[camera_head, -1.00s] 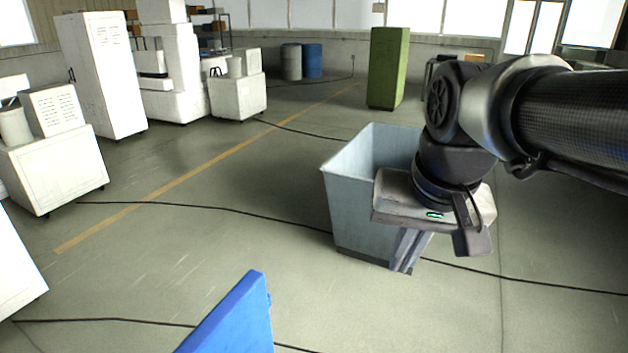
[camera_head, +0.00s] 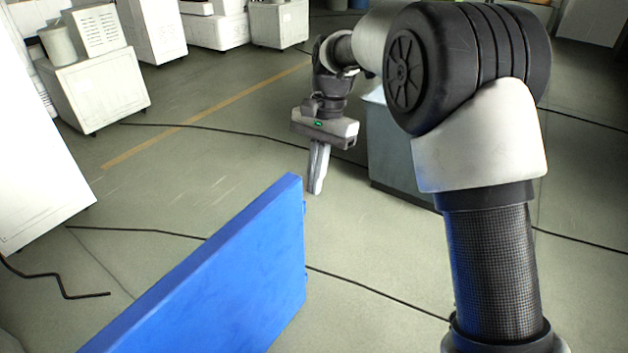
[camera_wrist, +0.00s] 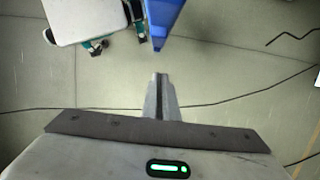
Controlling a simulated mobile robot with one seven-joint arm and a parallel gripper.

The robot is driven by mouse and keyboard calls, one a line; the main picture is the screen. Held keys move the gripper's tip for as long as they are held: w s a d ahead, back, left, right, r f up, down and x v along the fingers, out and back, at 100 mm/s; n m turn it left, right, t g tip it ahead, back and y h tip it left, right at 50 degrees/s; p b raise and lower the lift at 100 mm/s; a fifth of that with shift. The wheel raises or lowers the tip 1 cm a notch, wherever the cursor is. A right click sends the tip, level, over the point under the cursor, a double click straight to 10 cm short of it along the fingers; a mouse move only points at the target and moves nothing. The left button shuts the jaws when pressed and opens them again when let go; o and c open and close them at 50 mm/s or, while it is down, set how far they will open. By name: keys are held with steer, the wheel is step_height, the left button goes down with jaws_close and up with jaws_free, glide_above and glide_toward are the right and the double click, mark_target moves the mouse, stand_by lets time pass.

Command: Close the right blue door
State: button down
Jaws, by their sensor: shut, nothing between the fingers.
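A blue door panel (camera_head: 240,275) stands in the lower middle of the head view, seen from above along its top edge. Its lower left part runs out of the frame. In the wrist view the tip of the blue panel (camera_wrist: 163,20) shows at the top, just above the fingers. My gripper (camera_head: 317,190) points down, shut and empty, just beyond the far end of the panel. The shut fingers also show in the wrist view (camera_wrist: 160,80). I cannot tell from the head view whether they touch the panel.
A grey bin (camera_head: 392,155) stands right behind my gripper, partly hidden by my arm. White machines (camera_head: 95,85) line the left and back. Black cables (camera_head: 370,287) cross the floor.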

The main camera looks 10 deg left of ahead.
mark_target(300, 218)
steer(key=s+f, duration=0.1)
steer(key=f, duration=0.1)
steer(key=s+a+f, duration=0.1)
steer(key=s+f, duration=0.1)
steer(key=s+a+f, duration=0.1)
steer(key=s+f, duration=0.1)
steer(key=f, duration=0.1)
steer(key=shift+s+a, duration=0.1)
steer(key=shift+s, duration=0.05)
